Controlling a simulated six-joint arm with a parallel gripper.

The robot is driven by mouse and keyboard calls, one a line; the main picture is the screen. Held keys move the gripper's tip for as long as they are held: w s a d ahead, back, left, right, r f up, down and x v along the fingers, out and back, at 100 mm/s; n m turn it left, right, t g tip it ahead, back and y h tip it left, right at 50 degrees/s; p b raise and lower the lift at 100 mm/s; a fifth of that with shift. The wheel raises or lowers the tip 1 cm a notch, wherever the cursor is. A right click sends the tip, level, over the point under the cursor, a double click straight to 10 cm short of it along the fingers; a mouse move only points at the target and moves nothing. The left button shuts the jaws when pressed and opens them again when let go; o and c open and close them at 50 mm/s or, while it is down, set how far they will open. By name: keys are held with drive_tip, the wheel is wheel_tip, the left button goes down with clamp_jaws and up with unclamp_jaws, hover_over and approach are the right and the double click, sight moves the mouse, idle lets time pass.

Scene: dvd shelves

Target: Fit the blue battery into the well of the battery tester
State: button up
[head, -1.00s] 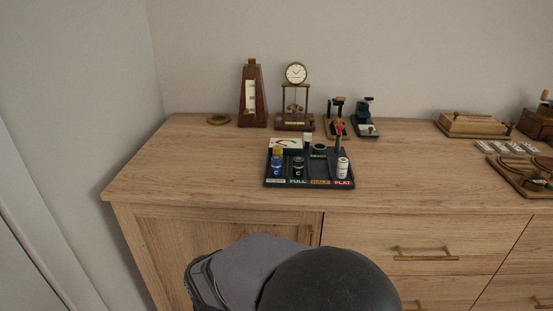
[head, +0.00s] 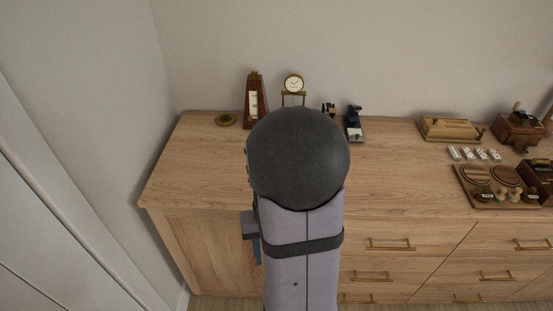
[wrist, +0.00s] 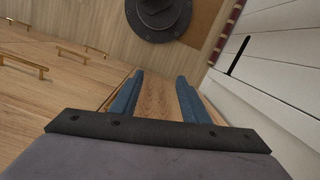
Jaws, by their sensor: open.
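The battery tester and the blue battery are not visible in the head view now; my dark rounded arm joint and pale arm link cover that part of the cabinet top. The wrist view does not show them either. My gripper (wrist: 160,82) is open in the wrist view, with two blue fingers apart and nothing between them. In the head view part of my gripper (head: 256,251) shows low beside the arm link, in front of the cabinet. It is away from the cabinet top.
The wooden cabinet top (head: 400,185) is clear right of my arm. A metronome (head: 255,100), clock (head: 293,84) and blue-black device (head: 353,121) stand at the back. A wooden box (head: 450,128) and tray (head: 470,200) lie right. Drawer handles (wrist: 25,65) show in the wrist view.

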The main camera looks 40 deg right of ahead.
drive_tip(key=w+d+r+m+p, duration=0.1)
drive_tip(key=w+d+r+p, duration=0.1)
drive_tip(key=d+r+p, duration=0.3)
drive_tip(key=shift+w+d+r+t+h, duration=0.6)
drive_tip(key=shift+w+d+t, duration=0.25)
drive_tip(key=shift+w+d, duration=1.05)
drive_tip(key=shift+w+d+r+t+h, duration=0.7)
drive_tip(key=shift+w+d, duration=0.75)
drive_tip(key=shift+w, duration=0.9)
drive_tip(key=shift+w+d+r+t+h, duration=0.5)
drive_tip(key=shift+w+d+t, duration=0.45)
drive_tip(key=shift+w+d, duration=0.95)
drive_tip(key=shift+w+a+f, duration=0.15)
drive_tip(key=shift+w+a, duration=0.05)
drive_tip(key=shift+w, duration=0.05)
drive_tip(key=shift+p+x, duration=0.95)
drive_tip(key=shift+x, duration=1.55)
drive_tip(key=shift+d, duration=0.15)
clamp_jaws()
